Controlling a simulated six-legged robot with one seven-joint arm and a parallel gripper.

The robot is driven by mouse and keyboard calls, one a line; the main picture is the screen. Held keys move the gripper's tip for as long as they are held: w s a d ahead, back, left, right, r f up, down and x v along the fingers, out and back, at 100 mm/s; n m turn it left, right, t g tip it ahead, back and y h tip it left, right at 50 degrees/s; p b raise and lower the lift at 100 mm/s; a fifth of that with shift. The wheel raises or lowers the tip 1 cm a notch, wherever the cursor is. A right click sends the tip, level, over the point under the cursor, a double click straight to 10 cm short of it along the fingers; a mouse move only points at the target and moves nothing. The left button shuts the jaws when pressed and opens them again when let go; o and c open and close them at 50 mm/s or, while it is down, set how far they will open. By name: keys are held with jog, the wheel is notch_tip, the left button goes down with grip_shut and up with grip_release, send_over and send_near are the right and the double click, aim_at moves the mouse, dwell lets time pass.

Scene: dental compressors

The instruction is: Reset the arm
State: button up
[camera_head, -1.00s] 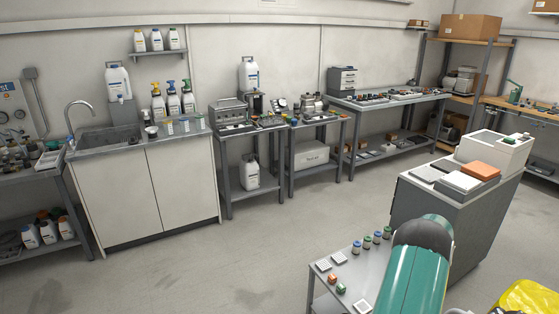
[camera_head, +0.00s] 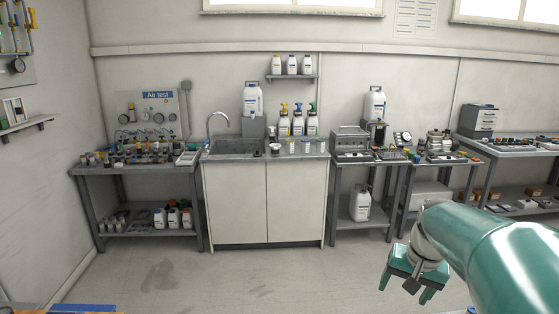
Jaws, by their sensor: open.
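My gripper (camera_head: 406,288) shows at the lower right, at the end of my green arm. Its two green fingers point down and stand apart, with nothing seen between them. It hangs over the floor, in front of the benches on the right and apart from them. The tip of the right finger is near the bottom of the view.
A sink cabinet (camera_head: 265,205) stands at the back middle. A crowded bench (camera_head: 135,169) under an air test panel (camera_head: 148,115) is at the left. Benches with instruments (camera_head: 357,159) line the right. The floor (camera_head: 240,280) in front is clear.

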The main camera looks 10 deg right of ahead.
jog(key=s+a+r+n+t, duration=0.1)
jog(key=s+a+n, duration=0.2)
jog(key=s+a, duration=0.3)
jog(key=s+a+r+n+t, duration=0.1)
jog(key=s+a, duration=0.5)
jog(key=a, duration=0.7)
jog(key=n+t, duration=0.1)
jog(key=n, duration=0.1)
jog(key=shift+s+a+r+n, duration=0.25)
jog(key=shift+s+a+n, duration=0.05)
jog(key=shift+a+n, duration=0.1)
jog(key=shift+c, duration=0.2)
jog(key=c, duration=0.7)
jog(key=shift+d, duration=0.15)
jog(key=shift+d, duration=0.15)
